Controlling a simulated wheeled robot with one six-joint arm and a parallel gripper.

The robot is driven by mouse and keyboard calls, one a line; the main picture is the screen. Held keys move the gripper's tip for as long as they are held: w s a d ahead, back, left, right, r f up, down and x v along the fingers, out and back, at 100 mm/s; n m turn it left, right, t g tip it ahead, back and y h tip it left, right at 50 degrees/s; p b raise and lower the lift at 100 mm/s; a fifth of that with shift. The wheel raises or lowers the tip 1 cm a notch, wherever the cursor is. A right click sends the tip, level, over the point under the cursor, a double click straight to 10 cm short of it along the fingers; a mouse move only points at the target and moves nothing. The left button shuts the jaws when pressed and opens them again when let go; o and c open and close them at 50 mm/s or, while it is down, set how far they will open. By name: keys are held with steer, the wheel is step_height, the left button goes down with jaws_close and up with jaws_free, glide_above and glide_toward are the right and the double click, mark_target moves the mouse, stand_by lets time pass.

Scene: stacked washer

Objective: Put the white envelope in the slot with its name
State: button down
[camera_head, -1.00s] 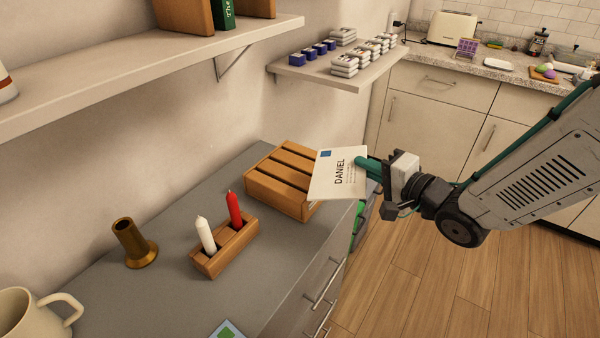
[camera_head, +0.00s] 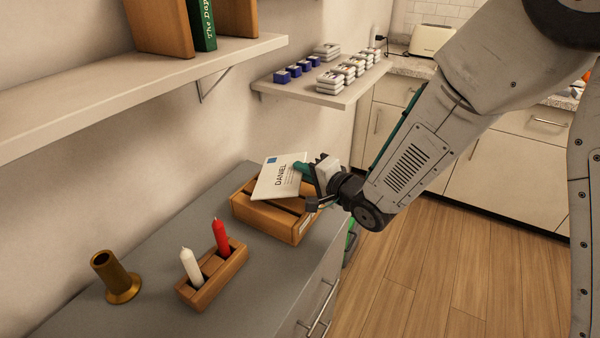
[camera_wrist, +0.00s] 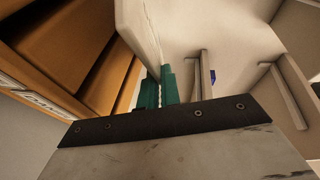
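The white envelope (camera_head: 277,178) shows the name DANIEL and a blue stamp in the head view. My gripper (camera_head: 304,174) is shut on its right end and holds it tilted above the slotted wooden box (camera_head: 283,226). The envelope covers part of the box's top and some slots. In the wrist view, the envelope (camera_wrist: 143,28) stands between the green fingertips (camera_wrist: 160,92), with the box (camera_wrist: 62,50) to its left. A white label strip (camera_wrist: 36,98) on the box is too small to read.
A candle holder (camera_head: 205,292) with a white and a red candle stands on the grey counter (camera_head: 150,300) in front of the box. A brass holder (camera_head: 117,277) is left of it. A wall shelf (camera_head: 335,100) with small boxes hangs behind.

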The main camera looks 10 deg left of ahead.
steer(key=shift+f, duration=0.5)
steer(key=shift+f, duration=0.15)
steer(key=shift+f, duration=0.45)
steer(key=c, duration=1.6)
jaws_free()
